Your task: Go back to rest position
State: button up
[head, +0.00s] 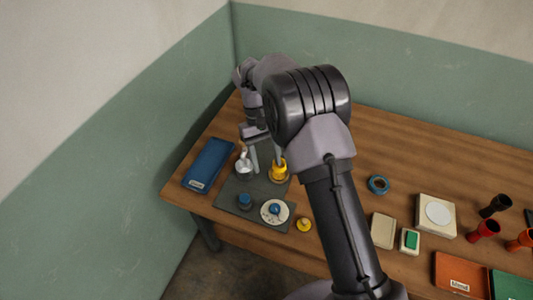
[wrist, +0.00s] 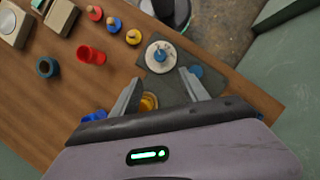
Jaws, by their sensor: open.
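My gripper (head: 266,160) is over the dark grey mat (head: 231,188) at the left end of the wooden table. Its two fingers are apart, and they also show spread in the wrist view (wrist: 160,76). A yellow cup-like drum (head: 279,173) stands on the mat close beside the fingers; in the wrist view it shows low between them (wrist: 149,102), partly hidden by the gripper body. I see nothing held. I cannot tell whether a finger touches the drum. My arm crosses the middle of the head view and hides part of the table.
A blue case (head: 209,164) lies left. Dark, red and orange drums (head: 484,230) stand right. Green walls border the table.

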jog(key=s+d+r+m+t+y+b, duration=0.1)
jog(key=s+d+r+m+t+b, duration=0.2)
jog(key=r, duration=0.4)
jog(key=s+d+r+m+t+y+b, duration=0.1)
jog(key=s+d+r+y+b, duration=0.1)
jog(key=s+d+r, duration=0.4)
jog(key=s+d+m+t+y+b, duration=0.1)
jog(key=s+m+t+b, duration=0.3)
jog(key=s, duration=1.1)
jog(key=shift+d+r+m+t, duration=0.15)
jog(key=shift+d+m+t, duration=0.55)
jog(key=shift+t, duration=0.3)
